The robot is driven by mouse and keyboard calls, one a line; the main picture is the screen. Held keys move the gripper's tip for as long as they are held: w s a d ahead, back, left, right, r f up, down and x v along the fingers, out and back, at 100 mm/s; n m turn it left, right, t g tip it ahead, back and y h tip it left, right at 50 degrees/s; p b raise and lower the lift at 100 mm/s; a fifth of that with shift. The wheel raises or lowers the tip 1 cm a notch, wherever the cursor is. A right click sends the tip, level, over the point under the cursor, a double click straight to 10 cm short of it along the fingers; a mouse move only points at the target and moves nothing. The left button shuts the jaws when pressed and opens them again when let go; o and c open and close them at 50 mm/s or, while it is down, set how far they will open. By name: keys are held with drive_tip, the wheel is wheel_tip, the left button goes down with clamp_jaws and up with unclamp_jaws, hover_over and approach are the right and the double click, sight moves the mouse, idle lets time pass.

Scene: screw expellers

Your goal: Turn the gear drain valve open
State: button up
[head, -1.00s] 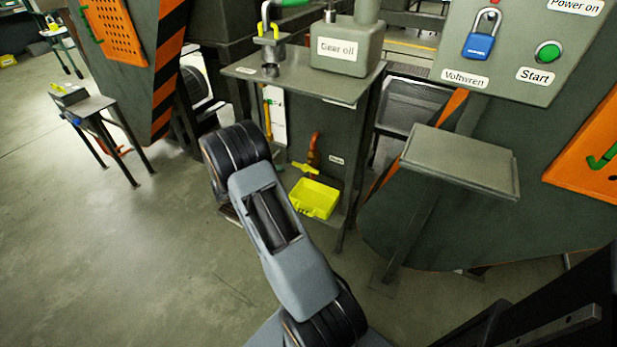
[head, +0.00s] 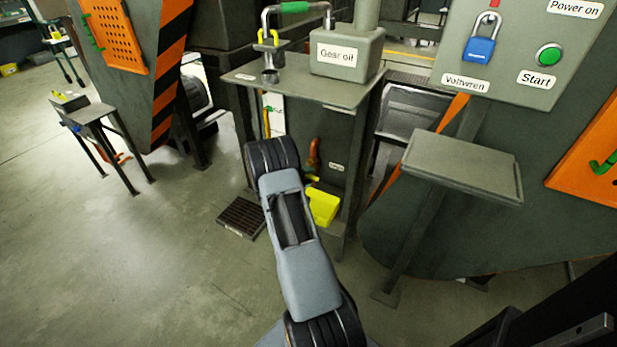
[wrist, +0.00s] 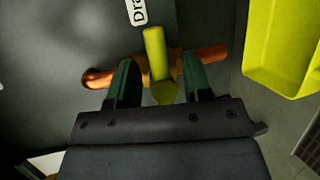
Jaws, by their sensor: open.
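The drain valve is an orange-brown pipe (wrist: 212,53) with a yellow handle (wrist: 155,50), close in front of me in the wrist view. My gripper (wrist: 158,66) is open, with one dark green finger on each side of the handle. The handle lies between the fingers, with space visible on both sides. In the head view the pipe (head: 314,152) shows at the front of the grey stand, under the Gear oil tank (head: 345,55). My arm hides most of the handle and my gripper there.
A yellow tray (head: 323,207) sits below the valve, partly behind my arm; it also shows right of the fingers in the wrist view (wrist: 286,45). A floor grate (head: 241,217) lies left of my arm. A grey shelf (head: 462,165) stands right.

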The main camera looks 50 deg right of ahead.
drive_tip(key=shift+d+f, duration=0.1)
drive_tip(key=shift+d, duration=0.25)
drive_tip(key=shift+s, duration=0.1)
clamp_jaws()
